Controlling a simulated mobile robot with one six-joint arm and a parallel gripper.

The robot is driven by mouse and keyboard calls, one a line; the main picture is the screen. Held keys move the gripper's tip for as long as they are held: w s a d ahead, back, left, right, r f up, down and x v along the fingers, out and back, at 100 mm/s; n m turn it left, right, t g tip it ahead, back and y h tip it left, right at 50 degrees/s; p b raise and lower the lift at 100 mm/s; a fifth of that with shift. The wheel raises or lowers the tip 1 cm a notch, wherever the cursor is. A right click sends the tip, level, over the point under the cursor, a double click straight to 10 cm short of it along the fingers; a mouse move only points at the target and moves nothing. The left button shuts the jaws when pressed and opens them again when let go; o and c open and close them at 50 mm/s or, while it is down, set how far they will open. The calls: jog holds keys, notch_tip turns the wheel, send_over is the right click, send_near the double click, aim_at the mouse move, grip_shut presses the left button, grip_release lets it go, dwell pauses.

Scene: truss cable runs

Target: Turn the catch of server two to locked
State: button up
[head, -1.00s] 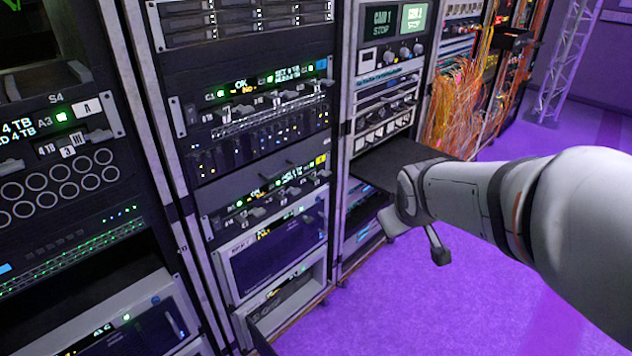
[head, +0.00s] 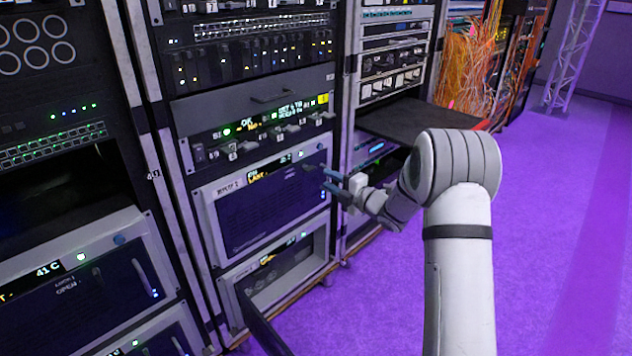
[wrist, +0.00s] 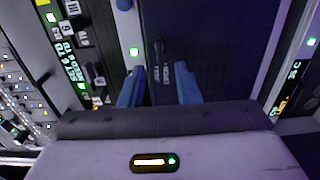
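The server I take for server two is a silver-framed unit with a dark blue front (head: 270,205), in the middle rack; its small label is hard to read. In the wrist view its dark front (wrist: 215,45) fills the upper middle. A small dark catch (wrist: 159,48) stands on it, with tiny lettering below that I cannot read surely. In the head view the catch is too small to make out clearly. My gripper (head: 335,186) is at the right side of this front. Its two blue fingers (wrist: 159,90) are apart and empty, with the catch just beyond the gap.
A black panel (head: 262,322) sticks out from the open unit below. A dark shelf (head: 405,120) juts out of the right rack above my gripper. Another silver-framed server (head: 85,282) is in the left rack. Purple floor (head: 560,240) is free at the right.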

aim_at(313, 170)
jog(key=b+x, duration=0.1)
jog(key=x, duration=0.6)
jog(key=shift+w+a, duration=0.1)
jog(key=shift+a, duration=0.05)
grip_shut()
jog(key=shift+d, duration=0.2)
jog(key=shift+a, duration=0.1)
